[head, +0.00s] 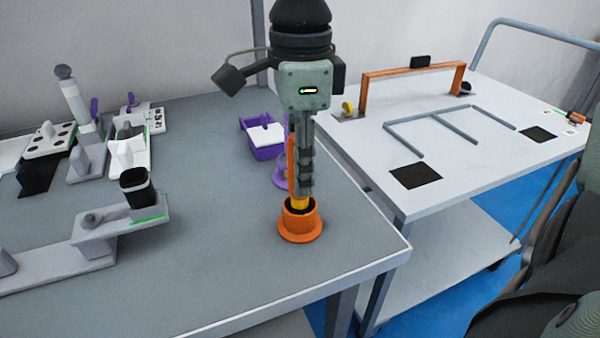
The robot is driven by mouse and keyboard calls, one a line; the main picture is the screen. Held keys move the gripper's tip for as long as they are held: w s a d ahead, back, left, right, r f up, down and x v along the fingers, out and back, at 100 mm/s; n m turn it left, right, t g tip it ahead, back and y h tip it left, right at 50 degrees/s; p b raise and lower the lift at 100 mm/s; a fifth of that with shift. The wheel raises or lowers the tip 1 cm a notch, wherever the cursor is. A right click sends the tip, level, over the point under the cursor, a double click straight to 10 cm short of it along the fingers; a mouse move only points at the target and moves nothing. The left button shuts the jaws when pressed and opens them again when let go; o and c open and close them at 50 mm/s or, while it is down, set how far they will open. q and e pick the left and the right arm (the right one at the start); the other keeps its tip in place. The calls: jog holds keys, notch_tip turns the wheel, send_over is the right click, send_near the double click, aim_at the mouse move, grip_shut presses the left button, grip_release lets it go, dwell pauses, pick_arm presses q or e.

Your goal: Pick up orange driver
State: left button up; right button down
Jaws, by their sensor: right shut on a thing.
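My right gripper (304,188) reaches straight down from the top middle, its fingers seen edge-on. It is shut on the orange driver (291,155), which stands upright and shows as a thin orange strip beside the fingers. The fingers hide most of the driver. Its yellow lower part (300,203) shows just below them, at the mouth of a round orange holder (300,226) near the table's right edge. I cannot tell how deep it sits in the holder. My left gripper is not in view.
A purple holder (280,176) stands close behind the gripper, with a purple tray (264,150) farther back. Several grey and white fixtures and a black cup (138,187) stand at left. The grey table (220,270) is bare in front. A white cart (450,190) stands at right.

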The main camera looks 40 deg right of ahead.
jog(key=shift+r, duration=0.55)
jog(key=r, duration=0.3)
jog(key=shift+a+r, duration=0.25)
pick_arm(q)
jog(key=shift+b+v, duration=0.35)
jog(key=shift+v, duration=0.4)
pick_arm(e)
jog(key=a+r, duration=0.6)
jog(key=a, duration=0.5)
jog(key=shift+s+r, duration=0.2)
jog(key=shift+r, duration=0.05)
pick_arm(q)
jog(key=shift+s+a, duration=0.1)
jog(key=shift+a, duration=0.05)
pick_arm(e)
jog(key=shift+a, duration=0.1)
